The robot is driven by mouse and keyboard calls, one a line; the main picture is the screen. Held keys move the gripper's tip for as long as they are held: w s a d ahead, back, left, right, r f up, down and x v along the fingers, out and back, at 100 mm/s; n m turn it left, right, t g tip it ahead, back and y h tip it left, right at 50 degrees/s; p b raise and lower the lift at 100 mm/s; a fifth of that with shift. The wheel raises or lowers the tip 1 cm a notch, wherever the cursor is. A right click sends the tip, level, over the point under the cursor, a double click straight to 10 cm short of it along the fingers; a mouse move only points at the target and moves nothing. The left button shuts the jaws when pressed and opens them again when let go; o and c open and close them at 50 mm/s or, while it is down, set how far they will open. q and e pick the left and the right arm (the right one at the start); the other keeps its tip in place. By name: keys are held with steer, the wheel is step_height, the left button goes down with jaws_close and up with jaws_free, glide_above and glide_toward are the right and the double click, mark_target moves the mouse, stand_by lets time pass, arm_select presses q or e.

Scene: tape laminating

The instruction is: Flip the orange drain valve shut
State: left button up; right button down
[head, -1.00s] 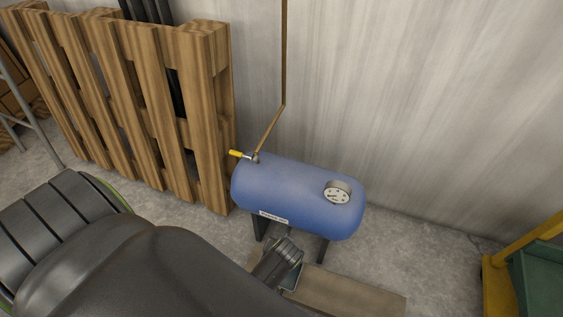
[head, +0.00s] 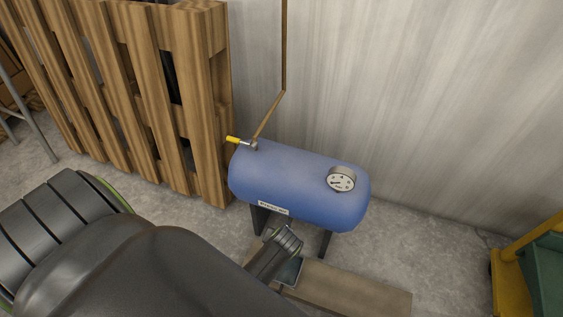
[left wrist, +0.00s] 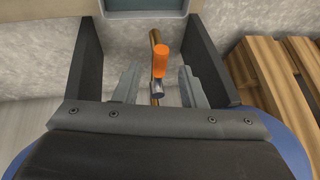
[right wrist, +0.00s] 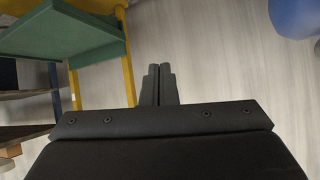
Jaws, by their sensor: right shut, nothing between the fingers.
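The orange drain valve (left wrist: 161,60) shows in the left wrist view as a short orange handle on a metal fitting, with a brass-coloured pipe behind it. My left gripper (left wrist: 158,87) is open, one finger on each side of the valve's line, apart from the handle. In the head view the blue tank (head: 290,180) stands on dark legs, and my left arm reaches low in front of it; the orange valve and my left fingertips are hidden there. My right gripper (right wrist: 159,85) is shut and empty, away from the tank.
Dark tank legs (left wrist: 86,55) flank my left gripper. A yellow-handled valve (head: 238,141) and a gauge (head: 341,179) sit on the tank top. A wooden pallet (head: 215,110) leans at the left. A green and yellow cart (right wrist: 70,40) stands near my right gripper.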

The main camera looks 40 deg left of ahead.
arm_select(q)
steer(key=shift+w+a+f+b, duration=0.15)
steer(key=shift+f+b, duration=0.25)
steer(key=shift+w+a+f+b, duration=0.1)
steer(key=shift+f+b, duration=0.25)
steer(key=shift+b, duration=0.1)
steer(key=shift+f, duration=0.1)
arm_select(e)
steer(key=w+d+r+t+h, duration=0.1)
steer(key=w+r+t, duration=0.4)
steer(key=r+t, duration=0.3)
steer(key=shift+r+n+t, duration=0.3)
steer(key=shift+r+n, duration=0.1)
steer(key=shift+r, duration=2)
arm_select(q)
steer(key=shift+c, duration=0.3)
jaws_close()
